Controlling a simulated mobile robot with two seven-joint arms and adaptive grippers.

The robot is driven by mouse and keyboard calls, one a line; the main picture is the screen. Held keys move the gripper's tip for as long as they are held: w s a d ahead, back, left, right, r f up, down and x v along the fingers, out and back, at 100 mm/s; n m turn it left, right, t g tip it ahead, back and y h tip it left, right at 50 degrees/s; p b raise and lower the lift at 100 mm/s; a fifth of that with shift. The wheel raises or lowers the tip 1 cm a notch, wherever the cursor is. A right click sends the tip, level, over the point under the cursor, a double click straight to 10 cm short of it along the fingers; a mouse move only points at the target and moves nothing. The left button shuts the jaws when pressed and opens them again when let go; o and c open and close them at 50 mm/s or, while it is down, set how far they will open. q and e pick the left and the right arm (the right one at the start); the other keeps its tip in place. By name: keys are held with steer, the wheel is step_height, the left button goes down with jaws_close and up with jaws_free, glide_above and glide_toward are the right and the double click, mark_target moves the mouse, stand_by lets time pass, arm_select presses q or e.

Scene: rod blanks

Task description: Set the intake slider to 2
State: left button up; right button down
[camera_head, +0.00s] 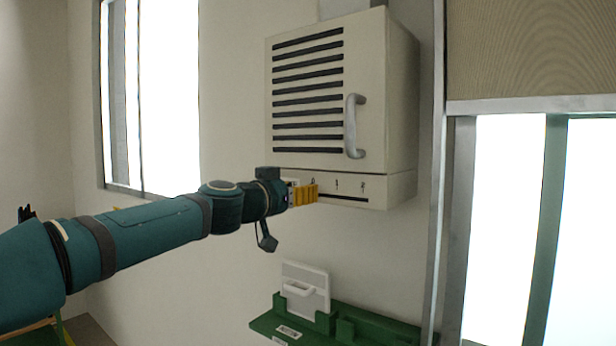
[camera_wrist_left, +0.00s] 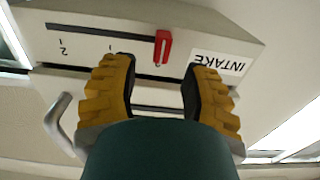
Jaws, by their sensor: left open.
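The intake slider's red knob (camera_wrist_left: 163,46) stands on a dark slot in the pale panel (camera_wrist_left: 90,40) under the vent cabinet. The wrist view is upside down: the INTAKE label (camera_wrist_left: 217,65) is right of the knob, and marks 1 and 2 (camera_wrist_left: 63,48) lie to its left. The knob is between the 1 mark and the label, short of 1. My left gripper (camera_wrist_left: 160,70) is open, its yellow fingers on either side of the knob's line, with no clear contact. In the head view the gripper (camera_head: 303,194) hides the knob and the panel's left end.
The louvred cabinet (camera_head: 310,90) with a grey handle (camera_head: 353,126) is above the panel. Below, a green shelf (camera_head: 375,325) holds a white framed plate with a handle (camera_head: 305,290). A metal frame (camera_head: 437,200) stands to the right. The panel's right part is clear.

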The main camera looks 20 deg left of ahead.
arm_select(q)
steer(key=shift+p+x, duration=0.95)
steer(key=shift+x, duration=1)
arm_select(e)
steer(key=shift+s+r, duration=0.1)
steer(key=shift+r, duration=1.35)
arm_select(q)
jaws_close()
steer(key=shift+s, duration=0.1)
